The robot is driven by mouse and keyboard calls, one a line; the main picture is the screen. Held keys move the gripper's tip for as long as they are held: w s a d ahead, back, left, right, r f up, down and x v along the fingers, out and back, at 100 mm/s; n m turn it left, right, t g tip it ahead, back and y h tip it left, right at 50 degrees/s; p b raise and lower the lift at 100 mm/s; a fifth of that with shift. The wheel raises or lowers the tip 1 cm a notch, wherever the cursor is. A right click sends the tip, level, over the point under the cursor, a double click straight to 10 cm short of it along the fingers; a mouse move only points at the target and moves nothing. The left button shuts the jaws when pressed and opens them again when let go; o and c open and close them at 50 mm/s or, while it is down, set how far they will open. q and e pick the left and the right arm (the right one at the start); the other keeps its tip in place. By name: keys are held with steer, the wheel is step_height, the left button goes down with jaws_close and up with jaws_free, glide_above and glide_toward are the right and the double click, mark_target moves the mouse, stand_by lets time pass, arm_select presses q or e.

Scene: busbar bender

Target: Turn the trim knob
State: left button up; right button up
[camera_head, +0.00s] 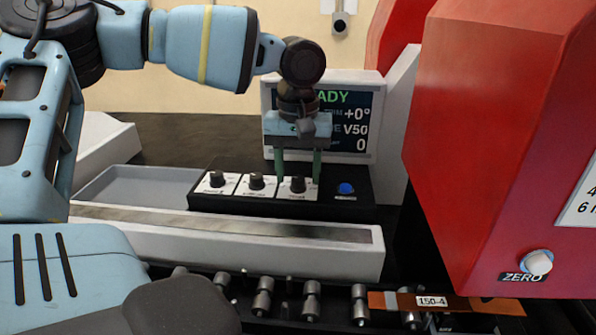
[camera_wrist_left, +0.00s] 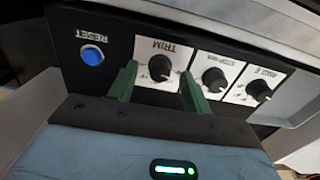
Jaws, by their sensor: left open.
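The trim knob (camera_head: 297,185) is a small black dial on a white plate, the rightmost of three knobs on the black control panel (camera_head: 345,213). In the left wrist view the knob (camera_wrist_left: 160,67) sits under the label TRIM. My left gripper (camera_head: 298,177) points down at it with two green fingers. The fingers are open, one on each side of the knob, with a visible gap to it in the left wrist view (camera_wrist_left: 157,80). The display (camera_head: 355,130) behind shows READY, +0°, V50 and 0; the gripper partly covers it. My right gripper is not in view.
The stop knob (camera_wrist_left: 214,79) and angle knob (camera_wrist_left: 259,91) sit beside the trim knob. A blue reset button (camera_head: 346,189) is on the other side. A grey tray (camera_head: 135,186) lies left of the panel.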

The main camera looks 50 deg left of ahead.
arm_select(q)
steer(key=shift+f, duration=0.35)
steer(key=c, duration=1)
steer(key=shift+o, duration=0.2)
steer(key=shift+m, duration=0.4)
steer(key=m, duration=0.3)
steer(key=shift+m, duration=0.4)
steer(key=m, duration=0.5)
steer(key=shift+p, duration=0.3)
steer(key=m, duration=0.7)
steer(key=shift+m, duration=0.3)
steer(key=m, duration=0.6)
steer(key=shift+m, duration=0.4)
steer(key=shift+c, duration=0.2)
